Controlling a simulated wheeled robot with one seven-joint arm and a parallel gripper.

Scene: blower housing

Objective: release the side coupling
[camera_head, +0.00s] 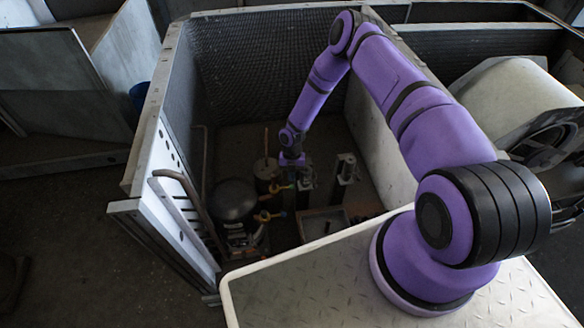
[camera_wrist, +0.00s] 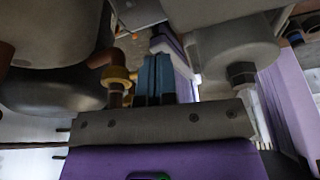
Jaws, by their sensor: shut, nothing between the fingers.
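In the wrist view, my gripper (camera_wrist: 156,80) has two blue fingers, closed together and empty. Just left of the fingertips is a brass-yellow coupling collar (camera_wrist: 117,75) on a copper-coloured pipe. The fingers are beside it, not around it; I cannot tell whether they touch it. In the head view, my arm reaches down into the housing, with my gripper (camera_head: 298,174) small and dark near the fittings. Yellow fittings (camera_head: 265,216) show there between the dark vessels and the grey posts. I cannot tell which of them is the side coupling.
A dark rounded tank (camera_head: 234,200) and a smaller vessel (camera_head: 266,168) stand left of my gripper. Grey upright posts (camera_head: 346,168) stand to its right, with a shallow tray (camera_head: 322,222) in front. The housing's walls (camera_head: 160,110) enclose the space. A bent pipe runs along the left wall.

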